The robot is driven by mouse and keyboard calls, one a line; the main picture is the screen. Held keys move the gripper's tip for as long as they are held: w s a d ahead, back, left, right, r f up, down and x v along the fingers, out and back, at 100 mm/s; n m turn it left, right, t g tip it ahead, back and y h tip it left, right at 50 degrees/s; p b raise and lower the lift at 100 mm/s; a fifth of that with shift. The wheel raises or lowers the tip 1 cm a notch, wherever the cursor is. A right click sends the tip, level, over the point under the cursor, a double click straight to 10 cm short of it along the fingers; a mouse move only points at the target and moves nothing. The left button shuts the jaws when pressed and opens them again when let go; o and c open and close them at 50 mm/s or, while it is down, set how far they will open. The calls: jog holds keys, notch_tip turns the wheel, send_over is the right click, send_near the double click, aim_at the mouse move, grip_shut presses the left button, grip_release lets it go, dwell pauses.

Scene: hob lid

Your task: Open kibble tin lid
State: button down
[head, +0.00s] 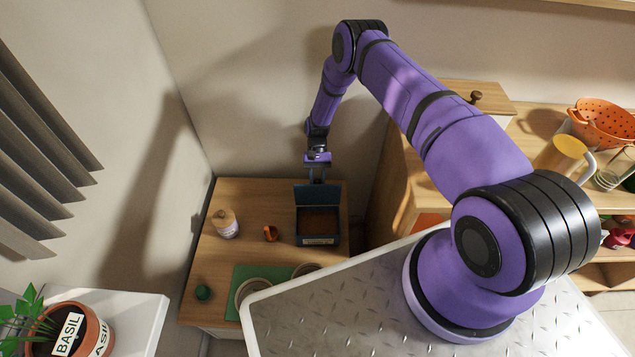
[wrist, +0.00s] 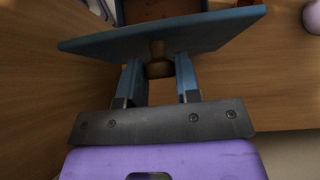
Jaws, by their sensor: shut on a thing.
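The kibble tin (head: 318,240) is a dark blue box with a label on its front, standing on the wooden cabinet top. Its blue lid (head: 316,198) is swung up and stands roughly upright at the tin's back edge. Brown contents (head: 319,221) show inside. My gripper (head: 317,176) is at the upper edge of the lid, on its far side. In the wrist view the lid (wrist: 100,42) spans the picture, and my gripper's fingers (wrist: 159,75) are closed on the brown knob (wrist: 158,66) on its outer face. The tin's far parts are cut off in the wrist view.
A white jar with a wooden lid (head: 227,226) and a small orange item (head: 270,233) stand left of the tin. Bowls (head: 252,291) sit on a green mat (head: 243,273) in front. A wooden shelf unit (head: 405,190) stands to the right; a wall is close behind.

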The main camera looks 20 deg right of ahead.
aim_at(319, 186)
jog(key=shift+w+d+f+g, duration=0.15)
jog(key=shift+w+f+g, duration=0.05)
jog(key=shift+w+g, duration=0.25)
jog(key=c, duration=0.8)
grip_release()
jog(key=shift+r, duration=0.15)
jog(key=shift+r, duration=0.3)
jog(key=r, duration=0.1)
jog(key=s+r, duration=0.1)
jog(key=r, duration=0.1)
jog(key=shift+s, duration=0.2)
jog(key=s, duration=0.9)
jog(key=s+r, duration=0.1)
jog(key=s, duration=0.4)
jog(key=shift+s, duration=0.35)
